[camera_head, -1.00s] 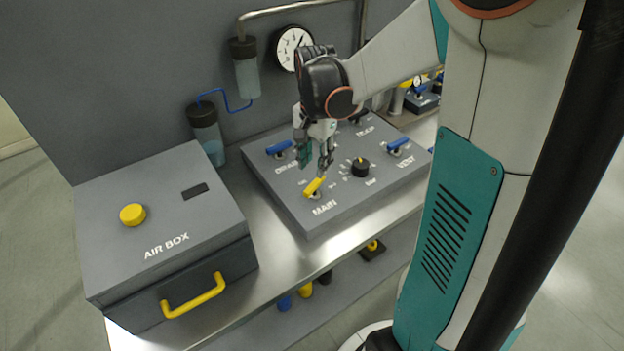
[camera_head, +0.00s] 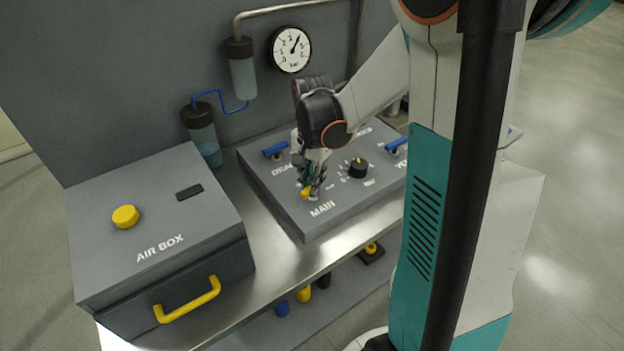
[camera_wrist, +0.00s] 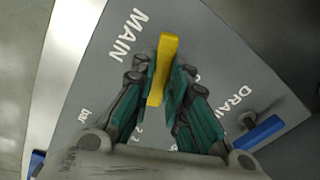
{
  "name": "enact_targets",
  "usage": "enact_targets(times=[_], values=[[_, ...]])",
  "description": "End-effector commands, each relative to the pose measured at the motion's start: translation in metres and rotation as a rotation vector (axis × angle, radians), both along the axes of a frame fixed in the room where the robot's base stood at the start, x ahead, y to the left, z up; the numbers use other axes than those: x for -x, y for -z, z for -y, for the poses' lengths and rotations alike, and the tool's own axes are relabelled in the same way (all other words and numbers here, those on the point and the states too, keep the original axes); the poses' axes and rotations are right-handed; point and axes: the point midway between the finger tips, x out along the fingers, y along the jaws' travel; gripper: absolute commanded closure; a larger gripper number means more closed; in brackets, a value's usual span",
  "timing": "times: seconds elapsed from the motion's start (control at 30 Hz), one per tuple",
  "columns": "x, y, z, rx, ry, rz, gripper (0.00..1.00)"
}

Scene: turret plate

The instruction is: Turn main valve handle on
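The yellow main valve handle (camera_wrist: 168,52) stands on the grey panel beside the word MAIN in the wrist view. It lies between my two green-padded fingers, with its far end sticking out past them. My gripper (camera_wrist: 161,80) has a pad close against each side of the handle and looks shut on it. In the head view, my gripper (camera_head: 313,187) is down at the panel and covers most of the yellow handle (camera_head: 305,194). Exact pad contact is hard to see.
The panel (camera_head: 325,228) also carries a blue DRAIN handle (camera_head: 275,149), a black knob (camera_head: 357,168) and a blue VENT handle (camera_head: 396,145). A grey air box (camera_head: 160,215) with a yellow button stands to the left. A round gauge (camera_head: 290,49) is on the back wall.

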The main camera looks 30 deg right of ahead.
Motion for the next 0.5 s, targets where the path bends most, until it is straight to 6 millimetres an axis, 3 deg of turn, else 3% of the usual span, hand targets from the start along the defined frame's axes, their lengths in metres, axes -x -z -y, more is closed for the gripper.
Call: enact_targets(times=[0.5], values=[[-0.0002,0.0,-0.0001,0.0,-0.088,0.0,1.0]])
